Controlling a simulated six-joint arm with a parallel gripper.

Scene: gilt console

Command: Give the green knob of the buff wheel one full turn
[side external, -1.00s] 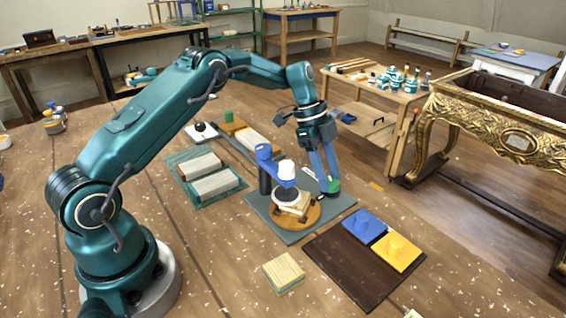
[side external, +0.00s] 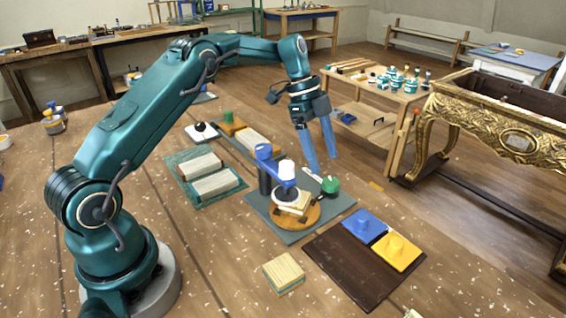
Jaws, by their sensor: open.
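The green knob (side external: 331,188) is a short, dark green round knob at the right side of a grey base plate (side external: 338,205). Beside it on the plate stands the buffing fixture, with a blue arm and head (side external: 285,170) on a black post (side external: 265,180). Under the head are a white round part (side external: 287,193), a cream block and an orange disc (side external: 311,217). My gripper (side external: 323,163) is above the knob and slightly left of it in the side view. Its two blue fingers point down, spread apart and empty, clear of the knob.
A dark brown board (side external: 335,262) with a blue plate (side external: 363,226) and a yellow plate (side external: 396,252) lies to the right. A striped block (side external: 283,272) sits in front. White blocks on a green mat (side external: 180,160) lie left. A gilt console (side external: 500,125) stands far right.

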